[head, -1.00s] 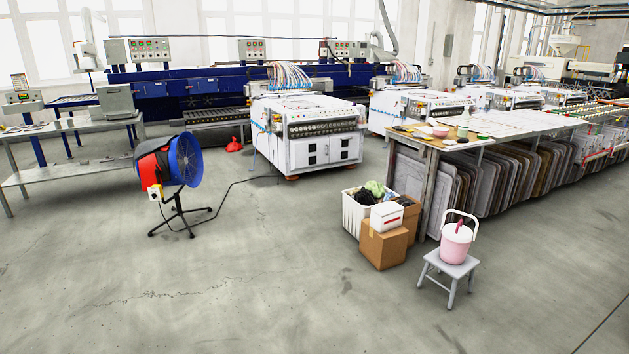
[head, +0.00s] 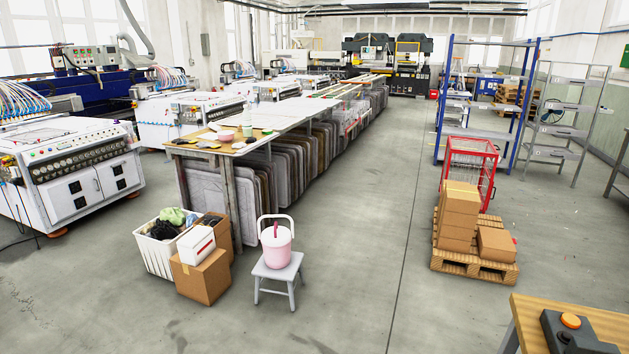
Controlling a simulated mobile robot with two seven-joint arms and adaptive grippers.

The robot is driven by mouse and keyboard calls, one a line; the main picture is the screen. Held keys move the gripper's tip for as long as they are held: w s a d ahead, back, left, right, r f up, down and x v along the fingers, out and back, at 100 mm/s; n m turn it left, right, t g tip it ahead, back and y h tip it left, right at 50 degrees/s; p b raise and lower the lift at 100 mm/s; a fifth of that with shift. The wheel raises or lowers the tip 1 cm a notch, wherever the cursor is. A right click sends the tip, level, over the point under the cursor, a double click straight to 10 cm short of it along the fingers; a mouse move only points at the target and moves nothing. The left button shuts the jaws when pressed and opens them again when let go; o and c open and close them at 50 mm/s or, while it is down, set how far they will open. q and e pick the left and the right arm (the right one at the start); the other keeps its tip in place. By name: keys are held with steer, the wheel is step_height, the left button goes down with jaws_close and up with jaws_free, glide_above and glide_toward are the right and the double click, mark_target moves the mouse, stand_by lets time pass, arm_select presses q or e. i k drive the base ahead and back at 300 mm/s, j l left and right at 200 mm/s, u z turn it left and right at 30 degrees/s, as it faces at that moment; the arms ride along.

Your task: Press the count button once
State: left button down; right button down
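An orange round button (head: 571,321) sits on top of a dark box (head: 573,336) at the bottom right of the head view. The box stands on a wooden table (head: 526,318), which the picture's edge cuts off. I cannot read any label on it, so I cannot tell for sure that it is the count button. Neither of my grippers shows in the head view.
A pallet (head: 476,262) with stacked cardboard boxes (head: 458,215) and a red wire cart (head: 471,163) stand beyond the table. A stool (head: 277,268) with a pink bucket (head: 277,245) stands left of centre. The floor (head: 350,270) between is open.

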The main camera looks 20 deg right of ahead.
mark_target(571, 320)
steer(key=i+z, duration=0.15)
steer(key=z, duration=0.25)
steer(key=i+z, duration=0.2)
steer(key=z, duration=0.2)
steer(key=i+j+z, duration=0.1)
steer(key=z, duration=0.25)
steer(key=i+j+z, duration=0.15)
steer(key=z, duration=0.25)
steer(key=i+j+z, duration=0.3)
steer(key=z, duration=0.15)
steer(key=j, duration=0.1)
